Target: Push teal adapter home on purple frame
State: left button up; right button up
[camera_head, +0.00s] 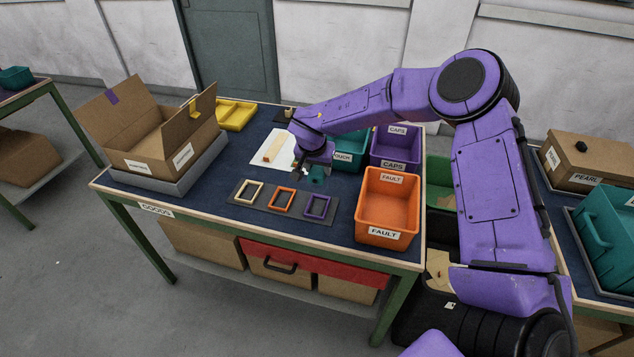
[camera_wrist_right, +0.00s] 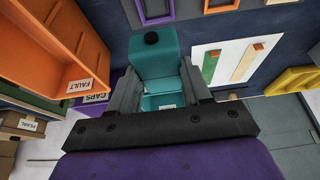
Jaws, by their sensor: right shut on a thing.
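The teal adapter (camera_head: 317,173) is held in my right gripper (camera_head: 316,164), behind the purple frame in the head view. In the right wrist view the adapter (camera_wrist_right: 153,58), a teal block with a black knob on it, sits between the fingers of my right gripper (camera_wrist_right: 160,88), which is shut on it. The purple frame (camera_head: 308,206) is the rightmost of three on a dark plate (camera_head: 269,210). It shows partly at the top of the wrist view (camera_wrist_right: 140,12), apart from the adapter. The adapter's underside is hidden. My left gripper is out of view.
An orange FAULT bin (camera_head: 388,211) stands right of the frames, with a purple CAPS bin (camera_head: 397,164) and a teal bin (camera_head: 349,148) behind. Cream and orange frames (camera_head: 281,201) lie to the left. A white sheet (camera_head: 266,160) and open carton (camera_head: 158,150) lie farther left.

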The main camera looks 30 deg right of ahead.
notch_tip(320, 180, down, 11)
jog(key=b, duration=0.9)
jog(key=shift+r+b, duration=0.15)
jog(key=shift+b, duration=0.15)
jog(key=shift+f, duration=0.25)
jog(key=shift+f+b, duration=0.3)
jog(key=shift+f, duration=0.55)
jog(key=shift+a+r+p, duration=0.1)
jog(key=shift+r+p, duration=0.1)
jog(key=shift+p, duration=0.5)
jog(key=shift+p, duration=0.55)
jog(key=shift+s+a+f, duration=0.1)
jog(key=shift+f, duration=0.5)
